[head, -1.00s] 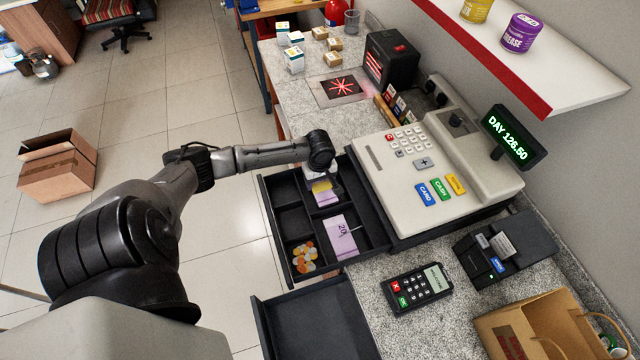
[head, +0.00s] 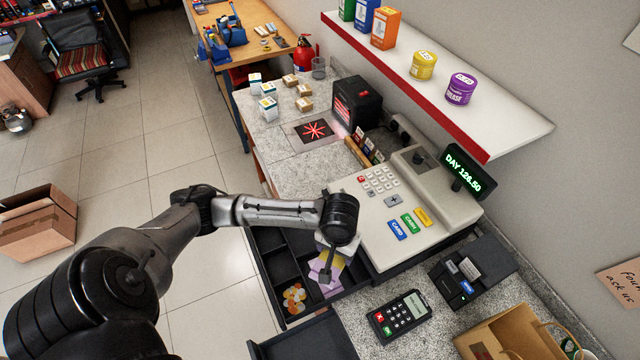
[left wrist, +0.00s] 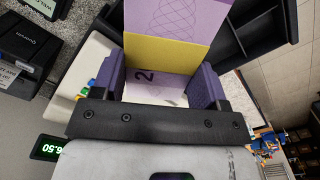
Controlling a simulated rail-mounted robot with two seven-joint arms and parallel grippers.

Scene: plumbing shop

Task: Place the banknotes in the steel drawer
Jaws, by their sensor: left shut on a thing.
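My left gripper (head: 327,264) is over the register's open black cash drawer (head: 279,272) in the head view, seen from above and partly hidden by its own wrist. It is shut on banknotes (head: 322,280), lilac with a yellow part. In the left wrist view the banknotes (left wrist: 168,50) show between the gripper's two purple fingers (left wrist: 157,85), with a "2" visible on a pale part. Whether all the notes seen in the head view are held cannot be told. A second, plain dark drawer (head: 305,345) stands open at the bottom edge; it may be the steel drawer. My right gripper is not in view.
Coins (head: 294,297) lie in the cash drawer's front compartment. The cash register (head: 400,205) is behind the drawer. A card terminal (head: 401,316) and a paper bag (head: 515,335) are at the right. A shelf (head: 440,85) overhangs the counter.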

